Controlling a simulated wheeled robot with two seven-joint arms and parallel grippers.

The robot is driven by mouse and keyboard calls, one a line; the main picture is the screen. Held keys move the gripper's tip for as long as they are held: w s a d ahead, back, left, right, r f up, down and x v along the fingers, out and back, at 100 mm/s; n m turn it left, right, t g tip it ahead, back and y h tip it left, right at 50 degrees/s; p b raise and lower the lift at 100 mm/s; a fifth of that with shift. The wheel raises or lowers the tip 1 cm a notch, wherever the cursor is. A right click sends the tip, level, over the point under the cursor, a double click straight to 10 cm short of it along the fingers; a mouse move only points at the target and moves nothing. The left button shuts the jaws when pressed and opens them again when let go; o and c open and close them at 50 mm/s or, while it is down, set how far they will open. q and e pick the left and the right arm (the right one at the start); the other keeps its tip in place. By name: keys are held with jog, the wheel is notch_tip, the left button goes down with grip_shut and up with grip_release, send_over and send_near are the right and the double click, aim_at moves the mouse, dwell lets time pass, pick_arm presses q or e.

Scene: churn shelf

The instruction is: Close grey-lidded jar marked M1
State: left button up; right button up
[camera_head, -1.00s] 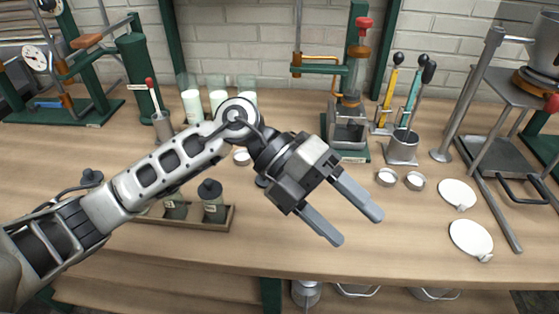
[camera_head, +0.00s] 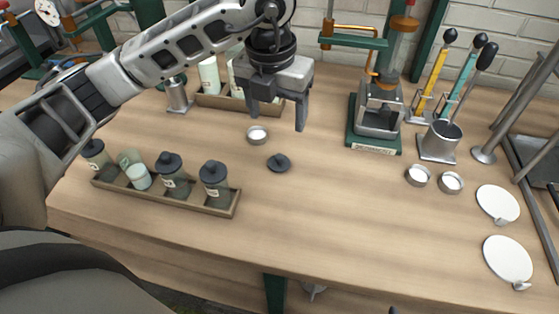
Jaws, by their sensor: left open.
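A loose dark grey lid with a knob (camera_head: 279,162) lies on the bench, right of the jar tray. The long wooden tray (camera_head: 222,212) at the left holds a row of jars. A jar without a dark lid (camera_head: 138,177) shows a pale top. The other jars, at the left end (camera_head: 95,156), in the middle (camera_head: 173,178) and at the right end (camera_head: 214,188), wear dark grey lids. Their labels are too small to read, so I cannot tell which is M1. My left gripper (camera_head: 277,118) is open and empty, pointing down above the bench behind the loose lid. My right gripper is out of view.
A rear tray (camera_head: 212,101) holds white bottles. A green-based press (camera_head: 376,138), a metal cup (camera_head: 439,141), two dishes and white discs (camera_head: 508,260) stand right. The front middle bench is clear.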

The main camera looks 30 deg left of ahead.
pick_arm(q)
send_over(279, 156)
jog(key=f, duration=0.7)
jog(key=shift+s+d+f, duration=0.2)
jog(key=shift+s+f, duration=0.2)
jog(key=shift+f, duration=0.1)
jog(key=f, duration=0.3)
jog(key=f+p, duration=0.1)
jog(key=f, duration=0.1)
jog(key=shift+w+a, duration=0.15)
jog(key=shift+w, duration=0.2)
jog(key=c, duration=1.1)
jog(key=shift+r, duration=0.1)
jog(key=shift+c, duration=0.2)
